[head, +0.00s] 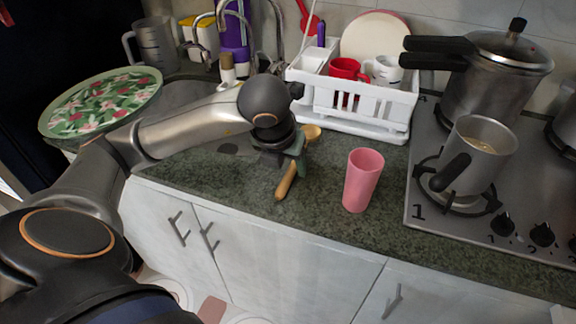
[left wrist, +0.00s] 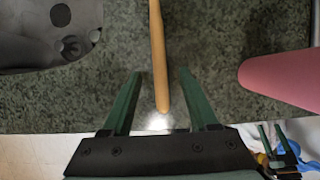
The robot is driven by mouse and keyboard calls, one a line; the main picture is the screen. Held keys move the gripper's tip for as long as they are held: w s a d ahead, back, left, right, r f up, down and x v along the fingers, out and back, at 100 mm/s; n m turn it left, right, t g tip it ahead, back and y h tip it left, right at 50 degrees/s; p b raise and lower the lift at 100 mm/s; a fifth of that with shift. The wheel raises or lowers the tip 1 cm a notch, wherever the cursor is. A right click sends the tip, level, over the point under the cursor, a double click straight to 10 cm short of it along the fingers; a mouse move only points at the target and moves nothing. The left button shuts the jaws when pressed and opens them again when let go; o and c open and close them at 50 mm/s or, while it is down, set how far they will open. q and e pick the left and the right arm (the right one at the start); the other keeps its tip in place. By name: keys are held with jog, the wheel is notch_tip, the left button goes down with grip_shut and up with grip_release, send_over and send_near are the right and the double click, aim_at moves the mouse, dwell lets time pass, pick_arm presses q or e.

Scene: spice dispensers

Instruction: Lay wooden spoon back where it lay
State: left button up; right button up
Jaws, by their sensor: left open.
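The wooden spoon (head: 287,182) lies on the green stone counter, left of the pink cup. Its bowl (head: 312,132) points toward the dish rack and its handle toward the counter's front edge. My left gripper (head: 293,160) is over the spoon in the head view and hides its middle part. In the left wrist view the spoon's handle (left wrist: 158,60) ends between the two open green fingers (left wrist: 157,82). The fingers stand apart from the handle on both sides.
The pink cup (head: 362,180) stands close to the right of the spoon. The white dish rack (head: 370,126) is behind it. A stove with a steel mug (head: 486,150) and a pressure cooker (head: 497,75) is at right. The counter (head: 325,205) between spoon and cup is clear.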

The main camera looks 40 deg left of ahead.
pick_arm(q)
jog(key=p+v, duration=0.2)
jog(key=v, duration=0.8)
jog(key=shift+r+p, duration=0.3)
jog(key=shift+r, duration=0.1)
pick_arm(e)
jog(key=shift+s+d+r+h, duration=0.3)
jog(key=shift+s+d+r, duration=0.15)
jog(key=shift+d+r, duration=0.25)
pick_arm(q)
jog(key=shift+s, duration=0.2)
